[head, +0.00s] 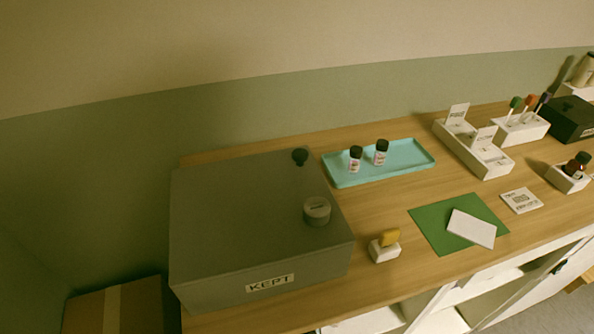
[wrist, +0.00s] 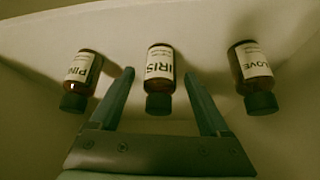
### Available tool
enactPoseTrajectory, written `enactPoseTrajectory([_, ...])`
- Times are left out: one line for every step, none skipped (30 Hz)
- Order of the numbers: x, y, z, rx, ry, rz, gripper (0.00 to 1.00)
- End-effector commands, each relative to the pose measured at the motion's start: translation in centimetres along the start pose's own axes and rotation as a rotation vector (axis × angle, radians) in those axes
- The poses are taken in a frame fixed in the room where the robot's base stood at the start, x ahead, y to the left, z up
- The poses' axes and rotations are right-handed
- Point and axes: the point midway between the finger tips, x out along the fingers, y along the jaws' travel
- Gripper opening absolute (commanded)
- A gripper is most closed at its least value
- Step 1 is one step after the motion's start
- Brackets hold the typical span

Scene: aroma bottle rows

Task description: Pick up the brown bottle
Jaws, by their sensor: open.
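Three brown bottles with dark caps and white labels lie or stand on a pale surface in the wrist view; their labels appear inverted. The middle one, the IRIS bottle (wrist: 160,78), is between the fingers of my gripper (wrist: 159,76), which is open. I cannot tell whether the fingers touch it. The left bottle (wrist: 80,80), with a label starting PIN, is outside the left finger. The right bottle (wrist: 251,75), its label reading LOVE, is outside the right finger. In the head view a brown bottle (head: 577,166) stands in a white holder at the right; my gripper is not seen there.
Open white shelves are below.

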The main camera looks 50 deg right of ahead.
Motion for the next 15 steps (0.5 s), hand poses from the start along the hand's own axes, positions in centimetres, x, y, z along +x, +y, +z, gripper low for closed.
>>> enactPoseTrajectory([-0.02,0.01,0.01,0.0,0.0,0.0,0.78])
enactPoseTrajectory([-0.02,0.01,0.02,0.0,0.0,0.0,0.73])
enactPoseTrajectory([-0.02,0.01,0.02,0.0,0.0,0.0,0.66])
enactPoseTrajectory([-0.03,0.01,0.02,0.0,-0.001,0.0,0.6])
enactPoseTrajectory([-0.03,0.01,0.03,0.0,-0.001,0.0,0.55])
enactPoseTrajectory([-0.03,0.01,0.03,0.0,-0.001,0.0,0.48])
enactPoseTrajectory([-0.03,0.01,0.03,0.0,-0.001,0.0,0.42])
enactPoseTrajectory([-0.03,0.01,0.03,0.0,-0.001,0.0,0.37])
enactPoseTrajectory([-0.03,0.01,0.03,0.0,-0.001,0.0,0.3])
enactPoseTrajectory([-0.04,0.01,0.03,0.0,-0.001,0.0,0.24])
enactPoseTrajectory([-0.04,0.01,0.03,0.0,-0.001,0.0,0.19])
enactPoseTrajectory([-0.04,0.01,0.03,0.0,-0.001,0.0,0.12])
enactPoseTrajectory([-0.04,0.01,0.03,0.0,-0.001,0.0,0.06])
enactPoseTrajectory([-0.04,0.01,0.04,0.0,-0.001,0.0,0.01])
enactPoseTrajectory([-0.04,0.01,0.03,0.0,-0.001,0.0,0.0])
